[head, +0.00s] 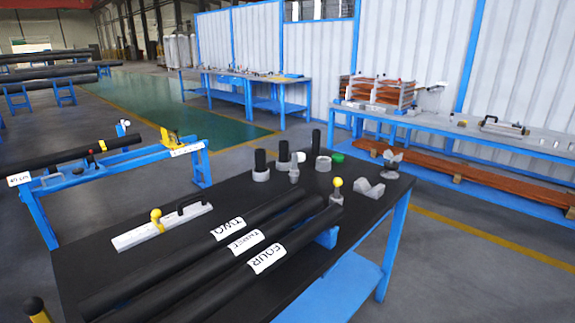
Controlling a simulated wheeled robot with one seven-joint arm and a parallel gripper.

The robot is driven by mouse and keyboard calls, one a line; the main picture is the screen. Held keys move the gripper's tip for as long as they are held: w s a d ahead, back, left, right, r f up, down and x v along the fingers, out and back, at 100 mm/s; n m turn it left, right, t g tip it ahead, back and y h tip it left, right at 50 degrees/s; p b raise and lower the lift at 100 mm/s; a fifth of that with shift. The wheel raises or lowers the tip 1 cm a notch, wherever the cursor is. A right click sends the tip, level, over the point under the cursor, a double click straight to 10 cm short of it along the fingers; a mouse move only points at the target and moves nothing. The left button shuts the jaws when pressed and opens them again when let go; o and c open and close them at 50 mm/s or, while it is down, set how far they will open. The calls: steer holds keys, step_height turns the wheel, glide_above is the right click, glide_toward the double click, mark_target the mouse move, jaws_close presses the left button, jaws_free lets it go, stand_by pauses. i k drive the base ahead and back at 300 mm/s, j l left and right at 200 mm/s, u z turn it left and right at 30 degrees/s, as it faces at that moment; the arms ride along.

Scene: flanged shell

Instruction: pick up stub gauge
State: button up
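My gripper is not in view. No object is labelled as the stub gauge, and I cannot tell for sure which one it is. Small parts stand at the far end of the black-topped table (85,258). They include a black stub in a grey collar (261,175), a shorter black stub in a pale collar (284,165), a thin upright black cylinder (316,141) and a small grey fitting (294,175). A grey piece with a yellow ball top (337,184) stands near the tube ends. A long pale bar (160,228) with a yellow knob and black handle lies at the left.
A blue stand (125,172) holds another tube.

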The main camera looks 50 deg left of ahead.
mark_target(293, 174)
steer(key=i+u, duration=0.2)
steer(key=i, duration=0.3)
steer(key=i+u, duration=0.25)
steer(key=i, duration=0.2)
steer(key=i+l+u, duration=0.2)
steer(key=i, duration=0.3)
steer(key=i+l+u, duration=0.2)
steer(key=i, duration=0.25)
steer(key=i+j+u, duration=0.15)
steer(key=i+u, duration=1.1)
steer(key=u, duration=0.15)
steer(key=i+l+u, duration=0.35)
steer(key=u, duration=0.15)
